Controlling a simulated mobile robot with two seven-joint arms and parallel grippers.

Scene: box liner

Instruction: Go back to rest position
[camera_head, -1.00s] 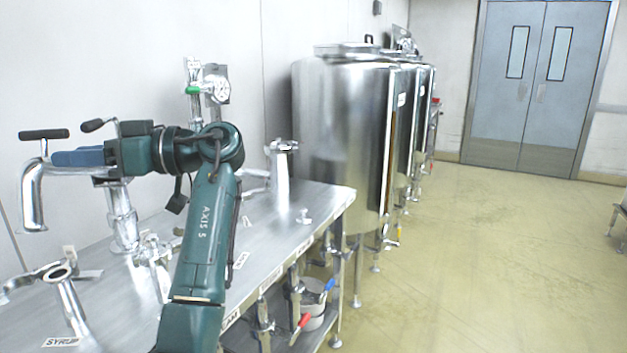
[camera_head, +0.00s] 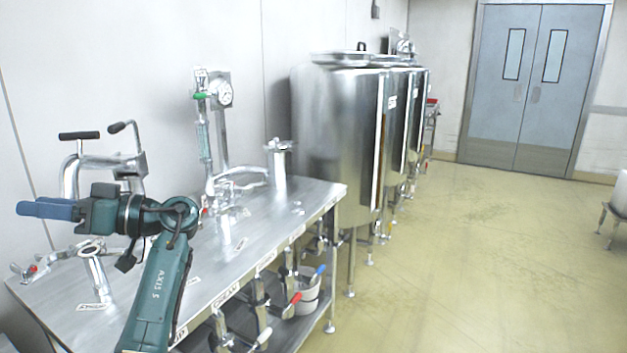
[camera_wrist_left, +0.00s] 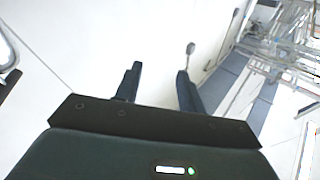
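My left gripper (camera_head: 48,208) has blue fingers and points left, over the left end of the steel table in the head view. In the left wrist view, its two dark fingers (camera_wrist_left: 158,88) stand apart with nothing between them. My dark green left arm comes up from the bottom and hides part of the table. My right gripper is in neither view.
The steel table (camera_head: 235,240) carries pipe fittings, a valve column with a gauge (camera_head: 225,94) and a metal canister (camera_head: 279,165). A white bucket (camera_head: 308,292) sits underneath. Large steel tanks (camera_head: 335,140) stand behind. The yellowish floor (camera_head: 460,260) at right is mostly clear.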

